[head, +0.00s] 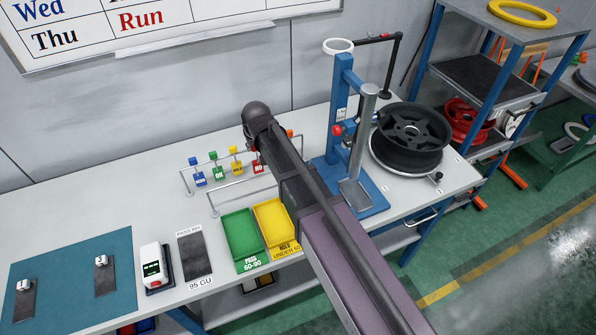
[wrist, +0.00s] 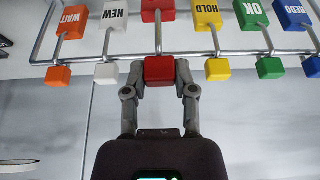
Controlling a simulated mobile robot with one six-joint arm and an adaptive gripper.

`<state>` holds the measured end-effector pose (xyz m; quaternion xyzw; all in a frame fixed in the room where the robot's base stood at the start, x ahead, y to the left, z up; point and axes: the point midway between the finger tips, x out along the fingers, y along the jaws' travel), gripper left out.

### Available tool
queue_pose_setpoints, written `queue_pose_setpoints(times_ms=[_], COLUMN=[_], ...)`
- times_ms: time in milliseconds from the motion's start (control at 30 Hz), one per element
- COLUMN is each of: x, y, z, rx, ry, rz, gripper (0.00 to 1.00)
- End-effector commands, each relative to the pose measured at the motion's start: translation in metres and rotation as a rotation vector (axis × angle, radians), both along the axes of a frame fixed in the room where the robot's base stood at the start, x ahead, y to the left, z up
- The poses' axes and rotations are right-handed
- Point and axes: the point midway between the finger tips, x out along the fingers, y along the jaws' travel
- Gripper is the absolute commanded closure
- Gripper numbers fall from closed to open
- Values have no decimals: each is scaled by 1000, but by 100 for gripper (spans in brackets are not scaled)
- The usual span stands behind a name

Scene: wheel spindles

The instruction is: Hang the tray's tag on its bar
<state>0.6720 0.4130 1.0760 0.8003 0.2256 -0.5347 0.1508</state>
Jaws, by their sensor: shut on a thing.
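Coloured tags hang in a row on a metal rail (head: 222,177) at the back of the bench. They are blue (head: 197,177), green (head: 218,167), yellow HOLD (head: 236,160), red (head: 257,167) and orange (head: 290,133); a white NEW tag (wrist: 115,14) shows in the wrist view. My gripper (wrist: 160,76) is shut on the small red block (wrist: 159,69) of the red tag. Its stem runs to a red plate (wrist: 158,13) whose lettering is cut off. A green PASS tray (head: 241,234) and a yellow HOLD tray (head: 273,222) stand in front, near a second bar (head: 238,201).
My arm hides part of the rail and the bench right of the yellow tray. A blue stand (head: 343,110) and a black wheel (head: 410,138) are to the right. A white meter (head: 153,266), dark pad (head: 197,256) and blue mat (head: 75,270) lie left.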

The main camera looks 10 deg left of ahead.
Motion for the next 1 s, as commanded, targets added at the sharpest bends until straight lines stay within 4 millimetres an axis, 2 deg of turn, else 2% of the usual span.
queue_pose_setpoints(times_ms=[33,233,1000], x=[0,0,-2], y=[0,0,3], z=[-14,-27,-28], rx=[0,0,0], ry=[0,0,0], rz=[0,0,5], gripper=[97,97,97])
